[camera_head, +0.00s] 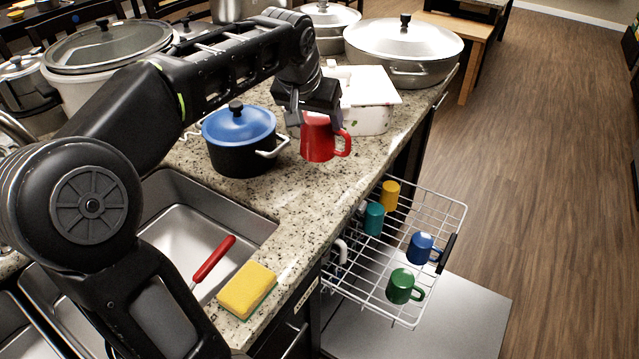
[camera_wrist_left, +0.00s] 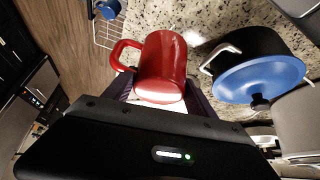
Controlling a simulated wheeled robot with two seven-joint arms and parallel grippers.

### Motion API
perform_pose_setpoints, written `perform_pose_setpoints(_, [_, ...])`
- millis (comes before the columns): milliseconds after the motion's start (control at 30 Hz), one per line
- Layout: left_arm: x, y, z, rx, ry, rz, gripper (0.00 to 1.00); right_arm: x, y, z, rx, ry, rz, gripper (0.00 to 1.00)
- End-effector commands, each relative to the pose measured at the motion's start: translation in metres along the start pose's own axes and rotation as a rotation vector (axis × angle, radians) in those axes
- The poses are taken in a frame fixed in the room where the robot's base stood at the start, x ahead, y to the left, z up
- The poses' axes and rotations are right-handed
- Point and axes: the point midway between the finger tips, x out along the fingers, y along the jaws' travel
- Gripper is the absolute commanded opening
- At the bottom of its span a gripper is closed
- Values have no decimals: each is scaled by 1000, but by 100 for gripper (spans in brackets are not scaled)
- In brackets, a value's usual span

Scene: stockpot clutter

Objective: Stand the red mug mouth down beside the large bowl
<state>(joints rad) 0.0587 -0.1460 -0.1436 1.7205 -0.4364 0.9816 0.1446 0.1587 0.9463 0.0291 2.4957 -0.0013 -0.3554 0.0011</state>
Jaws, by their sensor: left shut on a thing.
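The red mug (camera_head: 318,143) is in my left gripper (camera_head: 312,119), over the counter's right edge area in the head view. The gripper is shut on its upper part, and the mug's handle points right. In the left wrist view, the mug (camera_wrist_left: 163,62) lies between the fingers with its handle to the left. A pale end faces the gripper; I cannot tell whether it is the mouth or the base. Whether the mug touches the counter is unclear. I cannot make out a large bowl in either view. My right gripper is not in view.
A black pot with a blue lid (camera_head: 239,139) stands left of the mug. A white box (camera_head: 368,111) and a wide lidded pan (camera_head: 403,49) stand behind. Below right, a pulled-out wire rack (camera_head: 440,200) holds several mugs. A yellow sponge (camera_head: 246,290) lies by the sink.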

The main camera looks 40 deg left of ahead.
Motion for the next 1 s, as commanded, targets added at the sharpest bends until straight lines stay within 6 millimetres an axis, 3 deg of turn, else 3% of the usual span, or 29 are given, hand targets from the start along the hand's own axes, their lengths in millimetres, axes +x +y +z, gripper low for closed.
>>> perform_pose_setpoints(167, [11, 0, 6, 1, -1, 0, 11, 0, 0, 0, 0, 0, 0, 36])
perform_pose_setpoints(433, [49, 0, 28, 0, 0, 0, 11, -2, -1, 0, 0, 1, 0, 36])
perform_pose_setpoints(833, [57, 0, 32, 0, 1, 0, 11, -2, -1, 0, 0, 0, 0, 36])
perform_pose_setpoints(1000, [76, 0, 43, 1, -2, 0, 11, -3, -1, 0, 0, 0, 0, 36])
